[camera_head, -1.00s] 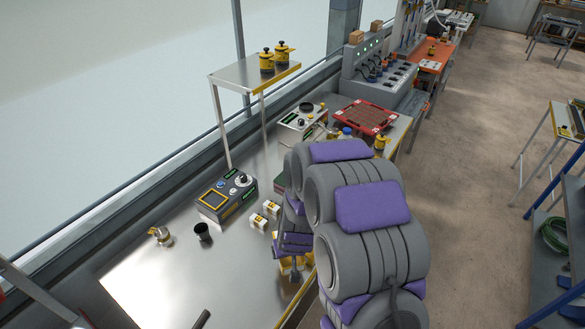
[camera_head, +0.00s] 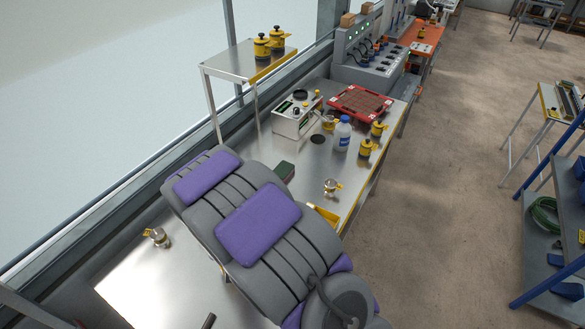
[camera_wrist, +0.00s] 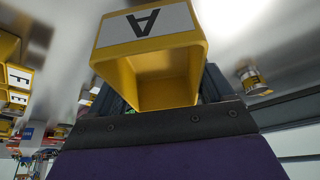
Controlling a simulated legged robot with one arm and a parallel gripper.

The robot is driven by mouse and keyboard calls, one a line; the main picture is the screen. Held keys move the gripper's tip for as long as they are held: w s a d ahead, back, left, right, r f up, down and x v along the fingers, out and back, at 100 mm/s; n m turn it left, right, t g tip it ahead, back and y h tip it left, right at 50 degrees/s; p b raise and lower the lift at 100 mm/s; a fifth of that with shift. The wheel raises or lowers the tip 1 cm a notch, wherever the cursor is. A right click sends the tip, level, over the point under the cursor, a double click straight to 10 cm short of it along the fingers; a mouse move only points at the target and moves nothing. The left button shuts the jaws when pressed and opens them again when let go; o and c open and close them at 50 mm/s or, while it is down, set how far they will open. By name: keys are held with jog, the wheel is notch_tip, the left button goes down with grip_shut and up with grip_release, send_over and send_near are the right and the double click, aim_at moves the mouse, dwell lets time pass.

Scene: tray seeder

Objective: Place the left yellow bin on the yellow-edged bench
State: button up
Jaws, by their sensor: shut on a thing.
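In the wrist view, a yellow bin (camera_wrist: 115,76) with a white label marked "A" sits between the dark fingers of my gripper (camera_wrist: 160,100), which is shut on it. The picture shows the label upside down. Several other yellow bins (camera_wrist: 18,76) with lettered labels show at the left edge. In the head view, my arm hides my gripper and the held bin. A steel-topped bench (camera_head: 312,170) with a yellow front edge runs below my arm. A yellow piece (camera_head: 323,214) shows at its edge beside my arm; I cannot tell if it is a bin.
A red tray (camera_head: 362,102), white bottle (camera_head: 342,134), jars and a white instrument (camera_head: 296,116) stand farther back. A small metal jar (camera_head: 332,187) stands near the edge. Another yellow-edged bench (camera_head: 545,92) stands right, across open floor.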

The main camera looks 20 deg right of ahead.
jog(key=shift+n, duration=0.5)
jog(key=s+a, duration=0.1)
jog(key=a, duration=0.3)
jog(key=s+a, duration=0.1)
jog(key=a, duration=0.3)
jog(key=s+a, duration=0.2)
jog(key=a, duration=0.1)
jog(key=shift+s+a+f, duration=0.1)
jog(key=shift+a+f, duration=0.15)
jog(key=shift+a, duration=0.15)
jog(key=shift+n+y, duration=0.4)
jog(key=shift+n, duration=0.1)
jog(key=s+a, duration=0.3)
jog(key=a, duration=0.2)
jog(key=s+a, duration=0.4)
jog(key=a, duration=0.1)
jog(key=s+a+b, duration=0.1)
jog(key=s+a, duration=0.2)
jog(key=a, duration=0.2)
jog(key=shift+s+a+f, duration=0.3)
jog(key=shift+s, duration=0.1)
jog(key=b, duration=0.1)
send_over(153, 281)
jog(key=s, duration=0.2)
jog(key=shift+d+f, duration=0.2)
jog(key=shift+f, duration=0.5)
jog(key=shift+w+f, duration=0.2)
jog(key=shift+w, duration=0.1)
jog(key=shift+f+b, duration=0.55)
jog(key=shift+f, duration=1)
